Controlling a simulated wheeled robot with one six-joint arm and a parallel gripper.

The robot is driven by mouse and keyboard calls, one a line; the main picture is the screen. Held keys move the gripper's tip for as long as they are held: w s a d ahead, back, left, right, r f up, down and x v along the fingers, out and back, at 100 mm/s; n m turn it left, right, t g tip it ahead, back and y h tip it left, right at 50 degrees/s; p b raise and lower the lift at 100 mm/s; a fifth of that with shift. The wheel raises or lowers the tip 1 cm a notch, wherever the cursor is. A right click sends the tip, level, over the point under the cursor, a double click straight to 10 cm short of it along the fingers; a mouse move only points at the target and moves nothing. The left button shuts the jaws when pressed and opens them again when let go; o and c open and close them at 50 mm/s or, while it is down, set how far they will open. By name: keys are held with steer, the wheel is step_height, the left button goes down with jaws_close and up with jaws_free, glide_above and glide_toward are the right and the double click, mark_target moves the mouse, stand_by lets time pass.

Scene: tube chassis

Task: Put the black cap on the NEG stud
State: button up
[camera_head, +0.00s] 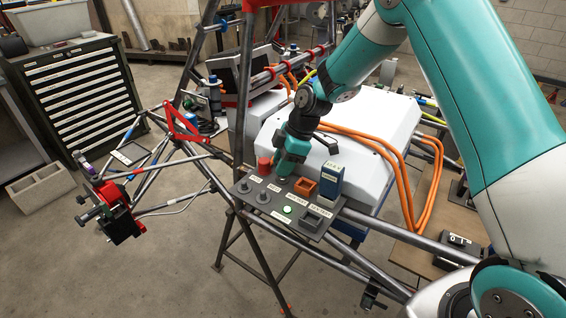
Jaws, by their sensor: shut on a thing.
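A grey panel (300,231) sits on the chassis tubes at the middle of the picture. My gripper (284,178) points down over the panel's back part, just right of a red cap (264,165). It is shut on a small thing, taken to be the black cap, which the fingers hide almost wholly. Two short dark studs, one at the panel's left edge (245,187) and one nearer the front (263,197), stand bare left of my gripper. Their labels are too small to read, so I cannot tell which is NEG.
An orange square holder (305,187) and a blue block (330,180) stand close right of my gripper. A green light (288,210) and a dark square socket (312,219) are in front. A white battery case (350,131) with orange cables lies behind. An upright tube rises at the left.

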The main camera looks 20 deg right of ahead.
steer(key=shift+f+b, duration=0.5)
steer(key=shift+f, duration=0.25)
steer(key=o, duration=0.6)
steer(key=p+v, duration=0.6)
steer(key=v, duration=0.5)
stand_by(0.5)
